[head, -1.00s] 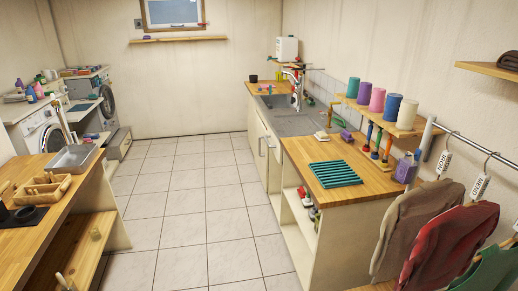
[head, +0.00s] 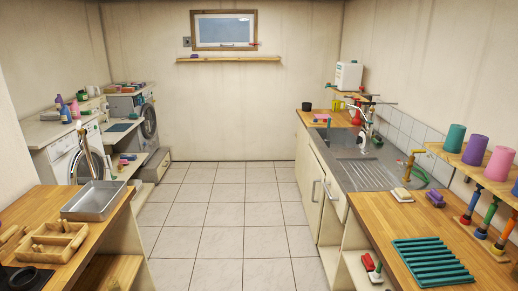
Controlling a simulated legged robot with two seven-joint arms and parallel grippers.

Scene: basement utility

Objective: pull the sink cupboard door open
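The sink cupboard stands on the right under the steel sink and drainer (head: 375,174). Its cream doors face the aisle at a steep angle. The nearer cupboard door (head: 331,210) has an upright metal bar handle (head: 315,190), and a second handle (head: 327,190) shows close beside it. The doors look shut, though the slant makes this hard to judge. Neither of my grippers is in the head view.
The tiled floor (head: 227,215) is clear between the two counters. The right wooden counter (head: 385,215) has an open shelf under it. The left bench (head: 95,225) carries a metal tray (head: 92,200) and a wooden caddy (head: 55,240). Washing machines (head: 75,160) stand at the far left.

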